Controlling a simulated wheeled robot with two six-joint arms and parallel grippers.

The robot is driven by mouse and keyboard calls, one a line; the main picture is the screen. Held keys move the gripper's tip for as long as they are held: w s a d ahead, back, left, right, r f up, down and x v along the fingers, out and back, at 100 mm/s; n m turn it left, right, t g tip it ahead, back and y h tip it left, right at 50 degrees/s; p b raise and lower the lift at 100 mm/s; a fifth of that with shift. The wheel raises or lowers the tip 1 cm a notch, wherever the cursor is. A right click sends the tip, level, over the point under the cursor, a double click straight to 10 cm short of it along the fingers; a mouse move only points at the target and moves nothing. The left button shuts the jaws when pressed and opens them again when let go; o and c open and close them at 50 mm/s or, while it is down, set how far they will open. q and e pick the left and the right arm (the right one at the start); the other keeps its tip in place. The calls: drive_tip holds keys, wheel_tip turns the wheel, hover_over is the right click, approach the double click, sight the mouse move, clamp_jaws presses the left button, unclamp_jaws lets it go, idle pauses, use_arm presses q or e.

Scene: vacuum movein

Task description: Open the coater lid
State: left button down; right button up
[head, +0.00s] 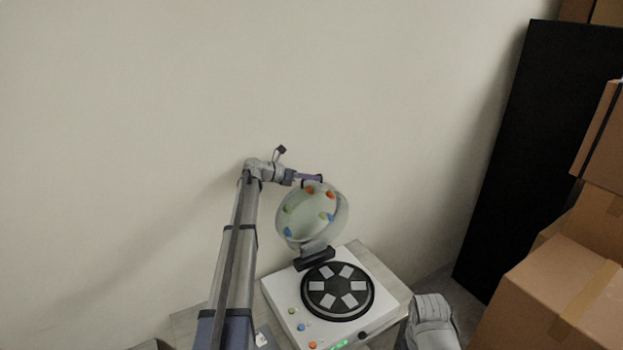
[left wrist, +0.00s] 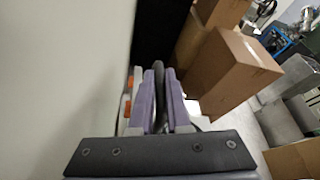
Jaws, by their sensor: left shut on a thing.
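The coater (head: 378,290) is a white box with a dark round plate holding several grey pads. Its lid (head: 306,214) is a clear round dome, raised and tilted up steeply from the dark hinge (head: 314,258) at the back of the box. The plate below is uncovered. My left gripper (head: 314,178) is at the lid's upper edge. In the left wrist view its purple fingers (left wrist: 160,103) are shut on a thin dark part of the lid (left wrist: 158,85). The exact contact is small in the head view. My right gripper is not visible.
A plain wall stands behind the coater and my left arm. Cardboard boxes (head: 560,295) are stacked at the right, with a tall black panel (head: 540,130) behind them. The coater stands on a grey table (head: 190,325). The space above the plate is clear.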

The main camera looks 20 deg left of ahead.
use_arm(q)
drive_tip(key=shift+w, duration=0.1)
drive_tip(key=c, duration=0.9)
unclamp_jaws()
drive_tip(key=shift+r, duration=0.1)
wheel_tip(320, 180, up, 10)
drive_tip(key=p, duration=1)
